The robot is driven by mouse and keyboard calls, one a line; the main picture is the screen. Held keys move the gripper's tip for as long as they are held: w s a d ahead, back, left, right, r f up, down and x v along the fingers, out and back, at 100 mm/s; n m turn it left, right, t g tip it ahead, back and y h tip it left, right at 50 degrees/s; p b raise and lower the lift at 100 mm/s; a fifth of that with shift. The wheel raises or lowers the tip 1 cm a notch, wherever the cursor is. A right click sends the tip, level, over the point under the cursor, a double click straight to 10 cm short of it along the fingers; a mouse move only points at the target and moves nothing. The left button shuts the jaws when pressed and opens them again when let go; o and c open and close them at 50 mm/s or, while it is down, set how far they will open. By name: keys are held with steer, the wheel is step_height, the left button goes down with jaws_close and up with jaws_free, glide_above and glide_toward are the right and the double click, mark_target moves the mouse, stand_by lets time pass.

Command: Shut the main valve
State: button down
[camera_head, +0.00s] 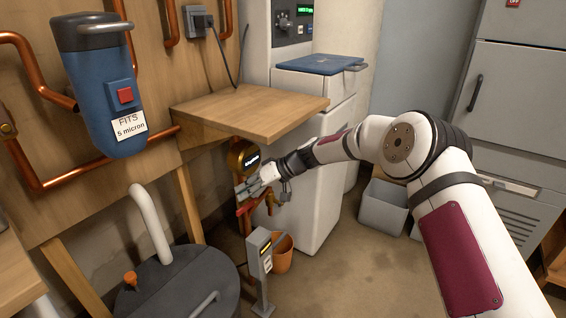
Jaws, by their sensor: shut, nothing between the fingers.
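A red lever handle (246,208), which looks like the valve handle, sits low on the wall pipework below the wooden shelf. It appears roughly level and slightly tilted. A round brass meter (237,154) with a dark display is just above it. My gripper (246,190) is shut and empty, with its fingers just above the red handle. I cannot tell whether they touch it. A small orange-brown fitting (270,204) hangs to the right of the handle. The valve body is partly hidden by my gripper.
A wooden shelf (250,106) overhangs the pipework. A grey post with a display (262,262) and an orange bucket (284,256) stand below. A dark tank lid (175,283) is at lower left. A white softener cabinet (318,205) stands behind my arm. A blue filter (98,85) hangs left.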

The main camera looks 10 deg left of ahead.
steer(key=s+d+r+p, duration=0.3)
steer(key=d+r+p, duration=0.3)
steer(key=d+r, duration=0.7)
step_height(320, 180, up, 2)
steer(key=shift+s+d+r, duration=0.2)
steer(key=shift+s+d, duration=0.15)
steer(key=shift+d, duration=0.05)
steer(key=s+d+r+m+h, duration=0.2)
steer(key=s+d+r+h, duration=0.3)
steer(key=s+d, duration=0.55)
steer(key=s+d+r+m+h, duration=0.25)
steer(key=s+d+r, duration=0.45)
steer(key=s, duration=0.7)
steer(key=s+d+m+t+h, duration=0.1)
steer(key=s+d+m+h, duration=0.15)
steer(key=s+d, duration=0.55)
steer(key=s+d+m+t+h, duration=0.1)
steer(key=s+d+m, duration=0.35)
steer(key=s, duration=0.85)
step_height(320, 180, up, 30)
steer(key=n+t+p, duration=0.1)
steer(key=t+p, duration=0.2)
steer(key=p, duration=2.7)
steer(key=shift+w+d+r+t, duration=0.2)
steer(key=shift+w+r+t, duration=0.1)
steer(key=shift+t, duration=0.1)
